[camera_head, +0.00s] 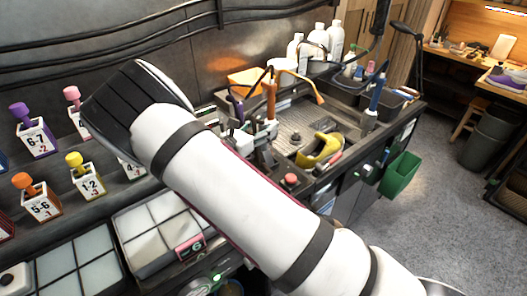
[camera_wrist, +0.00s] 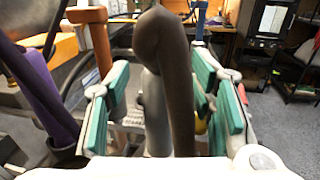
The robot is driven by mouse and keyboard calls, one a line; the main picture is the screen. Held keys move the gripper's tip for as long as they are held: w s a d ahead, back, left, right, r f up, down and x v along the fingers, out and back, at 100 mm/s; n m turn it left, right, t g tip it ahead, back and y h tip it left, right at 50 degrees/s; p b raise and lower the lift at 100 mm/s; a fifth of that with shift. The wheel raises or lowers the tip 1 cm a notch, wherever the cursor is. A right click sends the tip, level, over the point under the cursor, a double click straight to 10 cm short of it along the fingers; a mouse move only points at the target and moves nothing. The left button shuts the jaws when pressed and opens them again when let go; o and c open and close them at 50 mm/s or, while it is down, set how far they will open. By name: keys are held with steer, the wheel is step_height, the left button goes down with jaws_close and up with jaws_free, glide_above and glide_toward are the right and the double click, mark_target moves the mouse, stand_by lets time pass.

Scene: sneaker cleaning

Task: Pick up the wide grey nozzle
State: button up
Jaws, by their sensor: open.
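A dark grey-brown nozzle (camera_wrist: 172,75) with a thick rounded bend at the top stands upright in the middle of the wrist view. I take it to be the wide grey nozzle. My gripper (camera_wrist: 163,105) is open, with a teal-padded finger on either side of the nozzle. The nozzle lies between the pads in the picture; I cannot tell whether either pad touches it or how far in front it is. In the head view my arm covers much of the gripper area, and I cannot make out the nozzle clearly there.
A purple tool (camera_wrist: 48,95) and an orange tool (camera_wrist: 100,45) stand left of the gripper. In the head view, a yellow tool (camera_head: 318,152) lies on the bench, with a red button (camera_head: 291,179) nearer. White bottles (camera_head: 318,40) stand behind. A green bin (camera_head: 400,174) hangs at the right.

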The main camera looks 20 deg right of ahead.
steer(key=shift+c, duration=0.6)
jaws_close()
steer(key=shift+r, duration=0.15)
